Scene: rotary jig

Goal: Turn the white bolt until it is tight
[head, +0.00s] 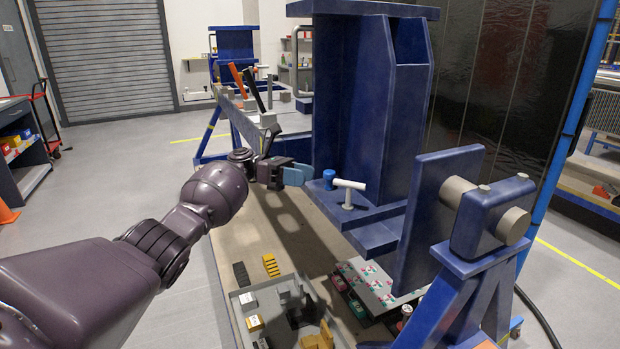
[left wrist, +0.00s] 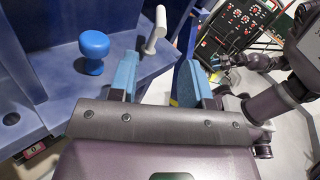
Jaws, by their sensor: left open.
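The white bolt (head: 348,190) has a T-shaped handle and stands upright on the blue jig ledge, just right of a blue knob (head: 328,178). In the left wrist view the white bolt (left wrist: 157,30) is at the top, beyond the gap between my fingers, and the blue knob (left wrist: 94,48) is to the left. My left gripper (head: 297,175) is open and empty, left of the bolt and apart from it; its blue fingers (left wrist: 158,80) show spread in the left wrist view. My right gripper (left wrist: 224,61) appears small at upper right in that view; its jaws are too small to read.
A tall blue jig column (head: 360,100) rises directly behind the bolt. A blue plate and pivot block (head: 480,215) stand to the right. A grey tray (head: 243,308) with small parts lies below. Clamps with orange and black handles (head: 255,90) stand at the back left.

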